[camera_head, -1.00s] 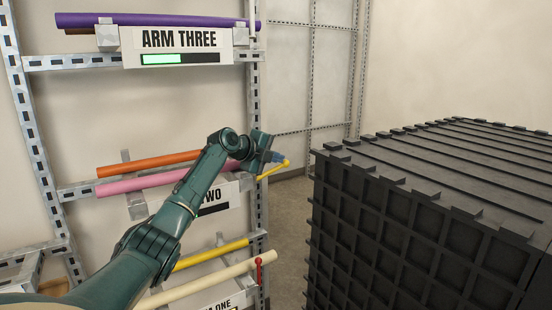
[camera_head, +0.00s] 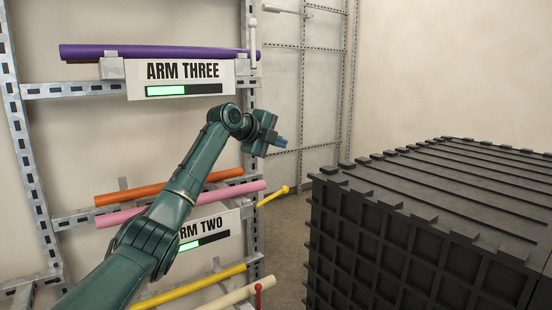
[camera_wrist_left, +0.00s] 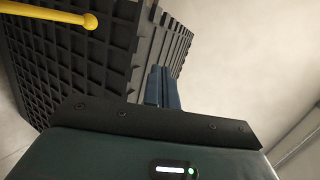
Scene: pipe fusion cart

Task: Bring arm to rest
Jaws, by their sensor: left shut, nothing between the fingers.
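My left arm rises from the bottom left in the head view, in front of the pipe rack. Its gripper (camera_head: 279,141) is shut and empty, with blue fingertips pointing right. It hangs in free air above the yellow lever (camera_head: 272,196) beside the ARM TWO sign (camera_head: 208,232). In the left wrist view the two blue fingers (camera_wrist_left: 161,88) lie together, with the black crate behind them and the yellow lever (camera_wrist_left: 45,12) at the top left. My right gripper is in neither view.
A large black ribbed crate (camera_head: 430,215) fills the right. The rack holds a purple pipe (camera_head: 160,52) above the ARM THREE sign (camera_head: 182,78), and orange (camera_head: 150,193), pink (camera_head: 130,213) and yellow pipes lower down. A red lever (camera_head: 258,296) stands low. Open space lies above the crate.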

